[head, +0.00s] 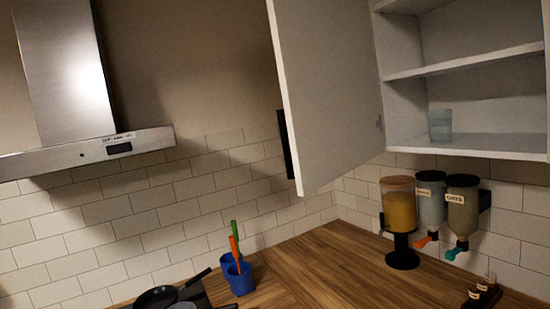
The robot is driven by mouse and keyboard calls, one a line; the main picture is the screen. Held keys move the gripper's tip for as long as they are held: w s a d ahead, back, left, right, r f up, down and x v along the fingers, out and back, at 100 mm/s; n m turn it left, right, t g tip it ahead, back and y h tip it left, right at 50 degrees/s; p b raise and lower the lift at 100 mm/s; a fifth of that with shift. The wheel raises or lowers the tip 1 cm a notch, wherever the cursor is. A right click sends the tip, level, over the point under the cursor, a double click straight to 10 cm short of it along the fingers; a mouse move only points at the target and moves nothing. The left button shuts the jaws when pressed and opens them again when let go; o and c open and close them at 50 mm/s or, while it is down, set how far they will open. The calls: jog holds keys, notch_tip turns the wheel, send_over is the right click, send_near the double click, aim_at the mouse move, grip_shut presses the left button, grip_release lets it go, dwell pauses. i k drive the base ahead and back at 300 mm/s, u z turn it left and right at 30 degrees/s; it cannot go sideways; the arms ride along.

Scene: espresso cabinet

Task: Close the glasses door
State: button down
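The cabinet door (330,95) is white and stands wide open, hinged at the left side of a white wall cabinet (465,62). A dark handle (286,144) shows at the door's lower left edge. The cabinet is open to view, with shelves and a clear glass (440,125) standing on its bottom shelf. The top of the door and cabinet is cut off by the frame. My gripper is not in view.
A steel range hood (90,148) hangs at the left. Below are a wooden counter (300,265), pans (158,298), blue cups with utensils (240,278), a yellow-filled dispenser (399,212) and two wall dispensers (462,208). The space left of the door is clear.

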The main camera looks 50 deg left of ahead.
aim_at(330, 122)
jog(key=u, duration=0.45)
jog(key=k, duration=1.15)
jog(key=u, duration=0.85)
jog(key=i, duration=1.8)
jog(key=z, duration=1.05)
jog(key=i, duration=0.3)
jog(key=z, duration=0.15)
